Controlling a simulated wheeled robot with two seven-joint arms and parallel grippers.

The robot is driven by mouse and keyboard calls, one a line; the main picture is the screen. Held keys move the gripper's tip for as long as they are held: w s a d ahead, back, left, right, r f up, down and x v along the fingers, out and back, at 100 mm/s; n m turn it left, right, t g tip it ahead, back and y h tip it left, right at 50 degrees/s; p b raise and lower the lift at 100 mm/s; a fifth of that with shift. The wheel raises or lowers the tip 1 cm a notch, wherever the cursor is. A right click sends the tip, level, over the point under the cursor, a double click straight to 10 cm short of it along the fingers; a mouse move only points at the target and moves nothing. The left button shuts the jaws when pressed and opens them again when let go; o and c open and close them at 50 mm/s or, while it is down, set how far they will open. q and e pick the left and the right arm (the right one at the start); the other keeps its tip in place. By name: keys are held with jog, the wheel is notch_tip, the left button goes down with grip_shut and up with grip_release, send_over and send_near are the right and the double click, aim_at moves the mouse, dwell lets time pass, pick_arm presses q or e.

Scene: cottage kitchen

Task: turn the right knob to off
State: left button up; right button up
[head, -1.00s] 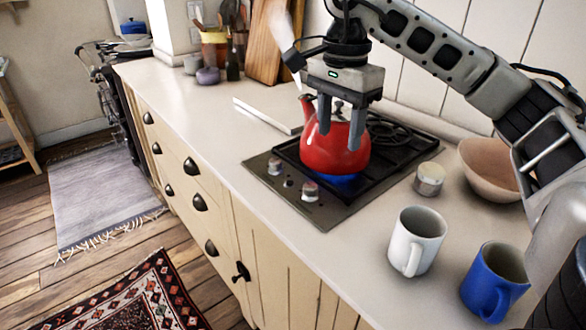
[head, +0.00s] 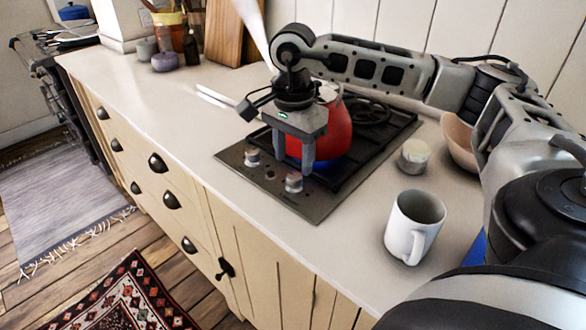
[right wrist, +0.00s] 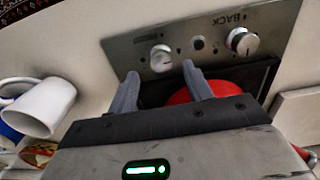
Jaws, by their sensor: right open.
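The right knob (head: 293,182) is a small silver knob on the front strip of the black hob (head: 338,197). It also shows in the right wrist view (right wrist: 161,58); I cannot read its setting. My right gripper (head: 294,166) points down, open and empty, just above and behind this knob. In the right wrist view its fingertips (right wrist: 160,72) lie on either side of the knob, apart from it. The left knob (head: 252,157) stands clear. A blue flame (head: 320,163) shows under the red kettle (head: 337,130), which is partly hidden behind my gripper. My left gripper is out of view.
A small lidded pot (head: 413,156), a white mug (head: 413,228) and a bowl (head: 459,140) stand right of the hob. The blue mug is mostly hidden by my right arm. The counter (head: 185,112) left of the hob is mostly free.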

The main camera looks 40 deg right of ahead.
aim_at(293, 176)
jog(key=shift+f, duration=2.1)
jog(key=c, duration=1)
jog(key=shift+o, duration=0.2)
